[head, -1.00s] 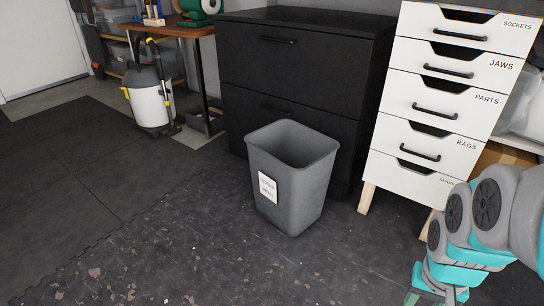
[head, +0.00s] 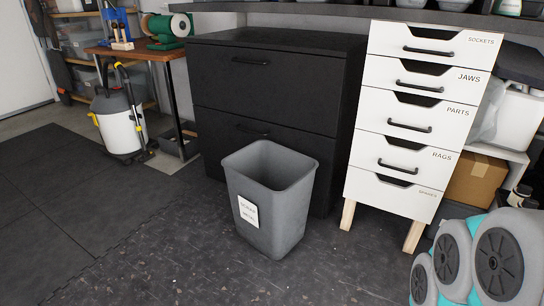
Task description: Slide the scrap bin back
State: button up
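The scrap bin (head: 272,212) is a grey, open-topped plastic bin with a white label on its front left face. It stands upright on the dark floor, in front of the black two-drawer cabinet (head: 275,95). The inside that shows looks empty, but its bottom is hidden. My arm shows at the lower right as grey and teal links, to the right of the bin and apart from it. My gripper is outside the picture.
A white drawer unit (head: 412,120) on wooden legs stands right of the cabinet. A cardboard box (head: 474,180) sits farther right. A white and grey shop vacuum (head: 118,122) stands at left by a wooden bench (head: 140,50). The floor left of the bin is clear.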

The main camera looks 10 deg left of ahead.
aim_at(270, 184)
jog(key=i+j, duration=0.2)
jog(key=j, duration=0.15)
jog(key=i+j, duration=0.2)
jog(key=j, duration=0.15)
jog(key=i+j, duration=0.2)
jog(key=j+u, duration=0.05)
jog(key=j, duration=0.1)
